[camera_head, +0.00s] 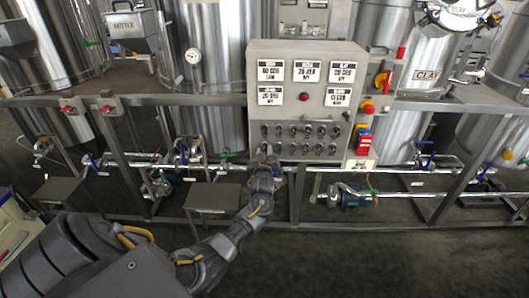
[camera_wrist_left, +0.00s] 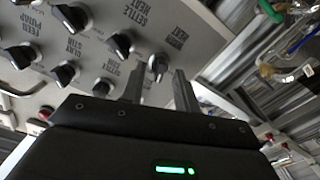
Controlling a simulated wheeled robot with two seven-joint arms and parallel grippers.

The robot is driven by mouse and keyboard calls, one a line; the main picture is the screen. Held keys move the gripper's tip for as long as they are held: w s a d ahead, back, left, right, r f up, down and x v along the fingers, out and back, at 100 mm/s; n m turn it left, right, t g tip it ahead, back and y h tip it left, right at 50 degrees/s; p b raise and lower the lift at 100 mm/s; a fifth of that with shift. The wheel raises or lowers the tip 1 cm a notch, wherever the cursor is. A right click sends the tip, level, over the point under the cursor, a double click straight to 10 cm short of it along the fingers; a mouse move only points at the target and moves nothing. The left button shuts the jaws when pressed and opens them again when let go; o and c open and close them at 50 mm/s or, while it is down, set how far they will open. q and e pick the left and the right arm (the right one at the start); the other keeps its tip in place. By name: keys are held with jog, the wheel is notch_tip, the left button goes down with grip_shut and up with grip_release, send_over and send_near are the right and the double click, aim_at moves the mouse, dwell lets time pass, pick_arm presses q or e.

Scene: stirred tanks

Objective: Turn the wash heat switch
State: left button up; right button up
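The control panel (camera_head: 315,100) is a grey box with rows of small dark knobs along its lower part. My left gripper (camera_head: 266,153) is at the lower left of these knobs. The two fingers are apart, one on each side of the knob, with gaps visible. In the head view the gripper covers this knob. My right gripper is in neither view.
A pipe rail (camera_head: 330,169) runs below the panel. Steel tanks stand behind.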

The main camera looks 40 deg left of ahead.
pick_arm(q)
jog(key=shift+w+a, duration=0.1)
jog(key=shift+w, duration=0.05)
grip_shut()
